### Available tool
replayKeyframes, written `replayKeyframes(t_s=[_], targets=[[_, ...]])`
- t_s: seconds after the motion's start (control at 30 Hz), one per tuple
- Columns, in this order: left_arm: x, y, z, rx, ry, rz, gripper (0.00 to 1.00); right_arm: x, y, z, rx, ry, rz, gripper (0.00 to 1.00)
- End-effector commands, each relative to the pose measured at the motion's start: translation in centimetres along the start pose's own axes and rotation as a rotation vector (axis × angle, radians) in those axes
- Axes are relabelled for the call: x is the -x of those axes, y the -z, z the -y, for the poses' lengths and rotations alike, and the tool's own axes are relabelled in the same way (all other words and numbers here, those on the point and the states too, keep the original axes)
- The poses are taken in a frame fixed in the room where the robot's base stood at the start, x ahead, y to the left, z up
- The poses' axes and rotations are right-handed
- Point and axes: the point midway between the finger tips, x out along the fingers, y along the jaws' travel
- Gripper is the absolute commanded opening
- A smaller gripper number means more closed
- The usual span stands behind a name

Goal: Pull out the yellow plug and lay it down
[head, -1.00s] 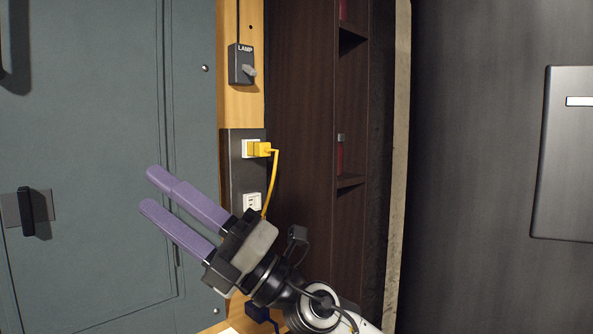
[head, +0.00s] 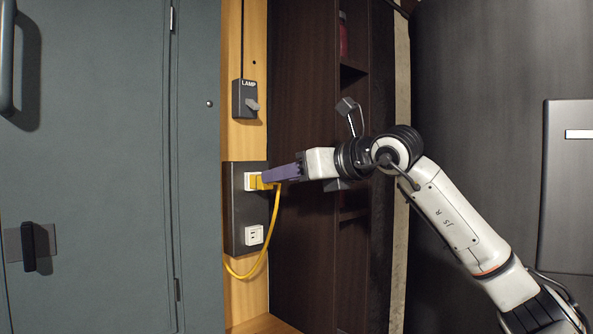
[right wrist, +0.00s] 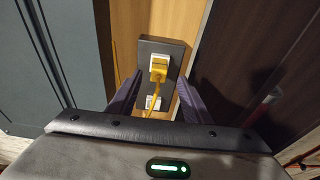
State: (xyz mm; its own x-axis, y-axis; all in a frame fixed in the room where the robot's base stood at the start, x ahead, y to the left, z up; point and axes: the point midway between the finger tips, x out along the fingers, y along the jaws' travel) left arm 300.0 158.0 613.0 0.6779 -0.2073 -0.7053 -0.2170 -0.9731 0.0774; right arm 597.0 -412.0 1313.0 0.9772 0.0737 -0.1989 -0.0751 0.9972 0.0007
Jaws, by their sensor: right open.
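The yellow plug (head: 256,183) sits in the upper white socket of a dark outlet plate (head: 236,220) on the wooden post. Its yellow cord (head: 268,245) loops down below it. My right gripper (head: 268,176) reaches in from the right, its purple fingers at the plug and partly hiding it. In the right wrist view the plug (right wrist: 159,66) shows between the two spread fingers (right wrist: 157,95), which stand apart on either side of it. The right gripper is open. My left gripper is not in view.
A lower white socket (head: 253,235) on the same plate is empty. A lamp switch box (head: 244,98) is mounted above. A grey cabinet door (head: 100,150) lies left, and dark wooden shelving (head: 300,90) stands close on the right.

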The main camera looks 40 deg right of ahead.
Motion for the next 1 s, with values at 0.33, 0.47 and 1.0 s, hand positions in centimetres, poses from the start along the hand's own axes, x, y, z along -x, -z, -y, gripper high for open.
replayKeyframes(t_s=[0.33, 0.47, 1.0], targets=[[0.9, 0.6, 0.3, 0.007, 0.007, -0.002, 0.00, -5.6, -0.1, -0.1, -0.001, -0.003, -0.002, 0.45], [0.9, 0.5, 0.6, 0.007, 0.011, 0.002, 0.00, -6.5, -0.1, -0.1, 0.001, -0.002, 0.000, 0.45], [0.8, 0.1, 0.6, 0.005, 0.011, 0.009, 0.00, -6.8, 0.0, -0.1, 0.001, -0.002, 0.000, 0.10]])
